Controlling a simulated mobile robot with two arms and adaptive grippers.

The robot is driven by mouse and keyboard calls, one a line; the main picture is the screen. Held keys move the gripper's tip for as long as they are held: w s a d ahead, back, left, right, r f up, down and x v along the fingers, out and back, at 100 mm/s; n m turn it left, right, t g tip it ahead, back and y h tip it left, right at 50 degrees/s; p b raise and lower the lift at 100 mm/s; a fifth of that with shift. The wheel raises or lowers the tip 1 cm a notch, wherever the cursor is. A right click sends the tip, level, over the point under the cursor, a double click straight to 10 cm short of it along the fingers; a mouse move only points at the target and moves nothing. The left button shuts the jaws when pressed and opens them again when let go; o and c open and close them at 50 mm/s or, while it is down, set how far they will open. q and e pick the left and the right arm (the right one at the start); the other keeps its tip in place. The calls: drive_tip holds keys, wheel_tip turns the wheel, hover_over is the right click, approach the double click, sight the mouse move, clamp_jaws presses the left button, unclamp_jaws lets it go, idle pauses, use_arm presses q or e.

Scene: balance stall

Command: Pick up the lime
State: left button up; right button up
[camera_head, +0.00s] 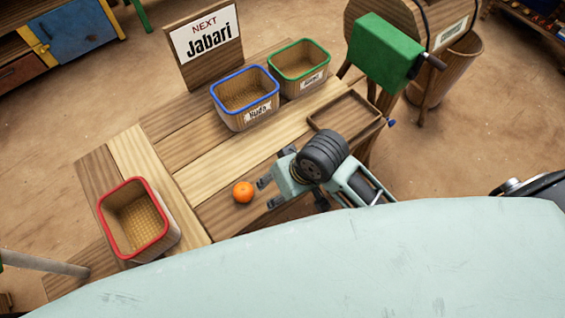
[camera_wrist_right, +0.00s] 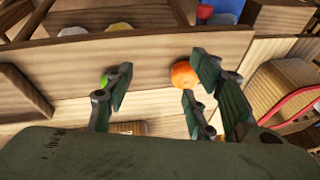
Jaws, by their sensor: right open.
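My right gripper (camera_head: 270,178) is open and empty, low over the front part of the wooden table. It also shows in the right wrist view (camera_wrist_right: 157,88). An orange fruit (camera_head: 243,192) lies on the table just left of its fingertips; the fruit shows by the right-hand fingers in the wrist view (camera_wrist_right: 184,76). A small green patch, probably the lime (camera_wrist_right: 104,80), shows beside the left-hand finger in the wrist view, mostly hidden by it. I see no lime in the head view, where my gripper and arm cover part of the table. My left gripper is out of view.
A red-rimmed basket (camera_head: 104,210) stands at the table's left end. A blue-rimmed basket (camera_head: 214,100) and a green-rimmed basket (camera_head: 328,62) stand at the back, near a "NEXT Jabari" sign (camera_head: 207,42). An empty wooden tray (camera_head: 318,118) lies at the right. The table's middle is clear.

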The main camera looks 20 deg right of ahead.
drive_tip(key=w+d+m+g+h, duration=0.1)
drive_tip(key=w, duration=0.2)
drive_tip(key=w+d+m+h, duration=0.1)
drive_tip(key=w+d, duration=0.1)
drive_tip(key=w, duration=0.2)
drive_tip(key=w+d+g, duration=0.1)
drive_tip(key=w, duration=0.2)
drive_tip(key=shift+w+d+m+g+h, duration=0.15)
drive_tip(key=shift+d+m+g+h, duration=0.15)
drive_tip(key=shift+d+m+h, duration=0.1)
wheel_tip(320, 180, down, 8)
drive_tip(key=shift+a+r+p, duration=0.1)
drive_tip(key=shift+a+p, duration=0.05)
drive_tip(key=shift+p, duration=0.35)
drive_tip(key=shift+c, duration=0.3)
drive_tip(key=c, duration=1.1)
